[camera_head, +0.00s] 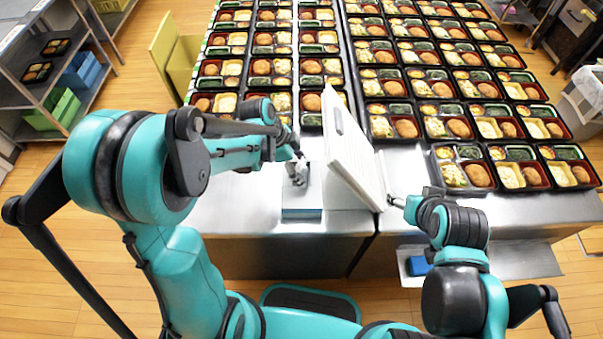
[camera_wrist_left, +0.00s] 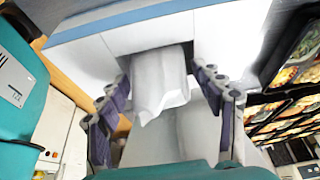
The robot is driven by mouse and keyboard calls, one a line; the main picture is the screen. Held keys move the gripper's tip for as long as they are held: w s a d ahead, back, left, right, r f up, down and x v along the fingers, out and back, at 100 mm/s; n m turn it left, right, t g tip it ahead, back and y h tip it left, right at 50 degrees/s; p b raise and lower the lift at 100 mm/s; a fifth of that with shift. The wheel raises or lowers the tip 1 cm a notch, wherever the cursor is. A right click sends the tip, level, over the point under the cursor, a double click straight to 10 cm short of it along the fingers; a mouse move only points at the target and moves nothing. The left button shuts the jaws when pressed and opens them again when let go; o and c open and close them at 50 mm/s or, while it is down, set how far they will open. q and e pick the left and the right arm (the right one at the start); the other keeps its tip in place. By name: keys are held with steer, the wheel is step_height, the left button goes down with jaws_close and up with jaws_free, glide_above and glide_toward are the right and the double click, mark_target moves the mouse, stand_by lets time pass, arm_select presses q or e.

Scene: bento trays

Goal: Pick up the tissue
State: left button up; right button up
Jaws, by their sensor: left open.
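The white tissue (camera_wrist_left: 163,84) sticks up out of the tissue box (camera_wrist_left: 225,32), a white box with a blue band, in the left wrist view. My left gripper (camera_wrist_left: 165,100) is open, with one finger on each side of the tissue. In the head view the left gripper (camera_head: 298,172) is over the box (camera_head: 302,213) at the table's front edge and hides most of the tissue. My right gripper (camera_head: 397,202) is by the lower edge of a white panel (camera_head: 352,155); its fingers are too small to read.
The white panel stands tilted on the table, just right of my left gripper. Rows of filled bento trays (camera_head: 453,128) cover the steel table (camera_head: 400,165) behind. Bare steel lies left of the box. A low shelf with a blue item (camera_head: 418,265) is at the front.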

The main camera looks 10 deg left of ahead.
arm_select(q)
steer(key=shift+r, duration=0.1)
steer(key=c, duration=0.8)
steer(key=shift+c, duration=0.2)
step_height(320, 180, up, 10)
steer(key=p, duration=0.3)
steer(key=shift+c, duration=1.4)
steer(key=shift+s, duration=0.1)
